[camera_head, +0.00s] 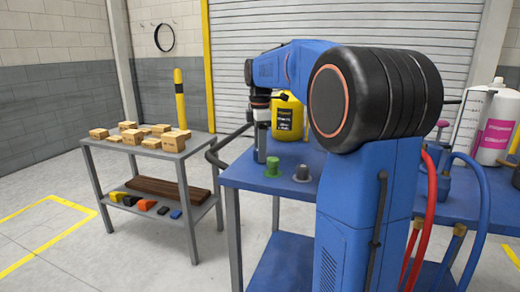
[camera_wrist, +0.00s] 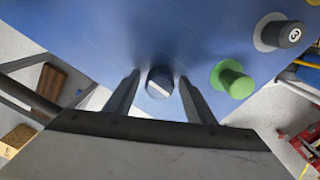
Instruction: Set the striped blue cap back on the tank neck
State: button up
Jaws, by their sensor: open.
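The striped blue cap (camera_wrist: 159,83) is dark with a pale diagonal stripe. In the wrist view it sits on the blue surface, between my two fingertips as seen from above. My gripper (camera_wrist: 160,78) is open, one finger on each side of the cap; I cannot tell whether they touch it. In the head view my gripper (camera_head: 260,150) points down at the near left of the blue bench, and I cannot make out the cap there. I cannot pick out the tank neck for certain in either view.
Right of my gripper stand a green knob (camera_head: 272,167) and a grey knob (camera_head: 302,173), marked 3 in the wrist view. A yellow container (camera_head: 287,117) stands behind. A grey cart (camera_head: 150,150) with small boxes is at left. White bottles (camera_head: 495,127) stand at right.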

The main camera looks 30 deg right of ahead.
jog(key=shift+r, duration=0.1)
notch_tip(320, 180, up, 17)
jog(key=shift+s+a, duration=0.3)
jog(key=shift+r, duration=0.1)
